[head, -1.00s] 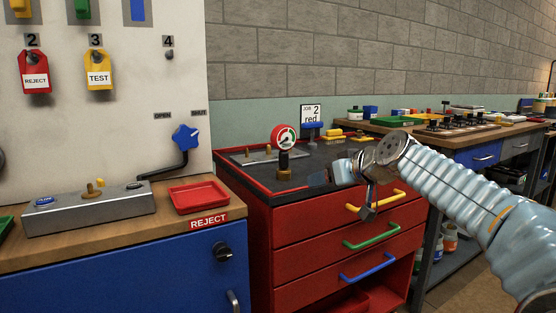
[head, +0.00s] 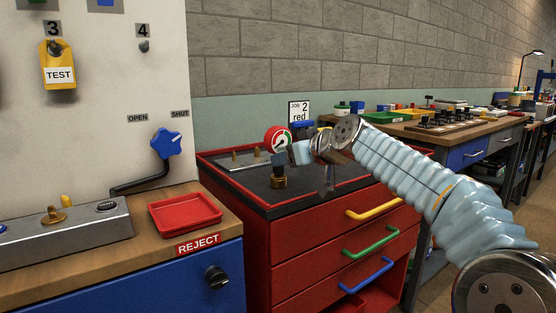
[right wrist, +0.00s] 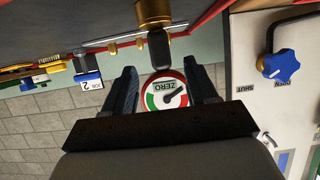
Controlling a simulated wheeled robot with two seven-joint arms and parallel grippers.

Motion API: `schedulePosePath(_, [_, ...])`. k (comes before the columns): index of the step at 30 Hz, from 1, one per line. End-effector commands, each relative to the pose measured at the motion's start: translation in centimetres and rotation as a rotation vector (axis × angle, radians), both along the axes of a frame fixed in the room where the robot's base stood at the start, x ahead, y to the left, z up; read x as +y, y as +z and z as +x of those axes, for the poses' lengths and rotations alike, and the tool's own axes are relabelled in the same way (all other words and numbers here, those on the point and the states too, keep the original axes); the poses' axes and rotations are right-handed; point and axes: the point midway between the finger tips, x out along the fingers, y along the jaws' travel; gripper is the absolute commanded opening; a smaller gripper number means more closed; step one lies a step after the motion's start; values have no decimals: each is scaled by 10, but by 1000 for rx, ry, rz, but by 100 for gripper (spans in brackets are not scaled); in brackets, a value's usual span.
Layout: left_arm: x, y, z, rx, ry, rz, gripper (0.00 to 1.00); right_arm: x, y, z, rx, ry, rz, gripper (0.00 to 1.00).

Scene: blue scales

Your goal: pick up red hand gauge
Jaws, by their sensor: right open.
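The red hand gauge (head: 278,139) has a round red-rimmed dial and a dark grip above a brass base (head: 278,180). It stands upright on the dark top of the red drawer cabinet (head: 330,232). My right gripper (head: 306,160) is just to the right of the gauge and overlaps its dial edge in the head view. In the right wrist view the gauge's dial (right wrist: 165,92) shows upside down between the two spread fingers of my open gripper (right wrist: 163,74). I cannot tell whether a finger touches it. My left gripper is not in view.
A metal plate with brass pegs (head: 245,161) lies behind the gauge. A red reject tray (head: 186,213) is on the wooden bench to the left, below a blue-knobbed lever (head: 166,145). A long bench (head: 430,126) runs right.

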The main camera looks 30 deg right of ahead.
Motion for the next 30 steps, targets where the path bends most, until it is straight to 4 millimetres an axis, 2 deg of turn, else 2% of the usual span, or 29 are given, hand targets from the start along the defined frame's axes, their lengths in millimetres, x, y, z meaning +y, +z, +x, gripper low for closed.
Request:
schedulePosePath(11, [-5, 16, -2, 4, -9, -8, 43, 5, -22, 43, 1, -1, 0, 57])
schedulePosePath(19, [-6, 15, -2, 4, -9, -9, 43, 5, -26, 48, 0, -2, 0, 57])
schedulePosePath(30, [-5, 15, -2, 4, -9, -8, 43, 5, -26, 47, 0, -2, 0, 2])
